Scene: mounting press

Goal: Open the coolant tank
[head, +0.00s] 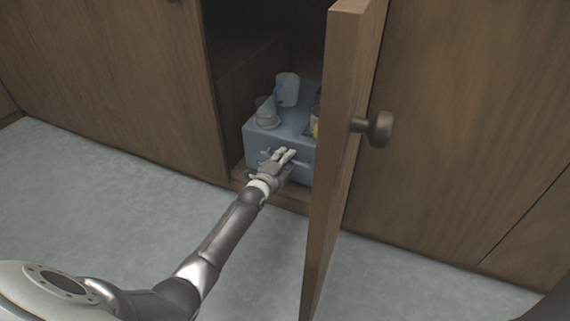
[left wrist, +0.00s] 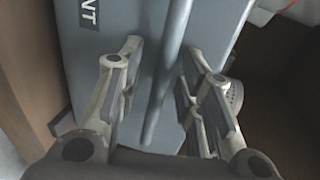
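The coolant tank (head: 294,122) is a blue-grey box standing inside the open cabinet. In the left wrist view, its face (left wrist: 130,22) carries a dark label ending in "NT". A rounded grey bar (left wrist: 168,75) runs along that face, between my left gripper's fingers. My left gripper (head: 286,154) is at the tank's front. In the left wrist view, the gripper (left wrist: 162,52) is open, with one finger on each side of the bar and visible gaps. The tank's right part is hidden behind the cabinet door. My right gripper is not in view.
The wooden cabinet door (head: 340,150) stands open just right of the tank, with a dark round knob (head: 379,129). A yellow item (head: 316,129) is partly hidden. Grey floor (head: 110,190) is clear.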

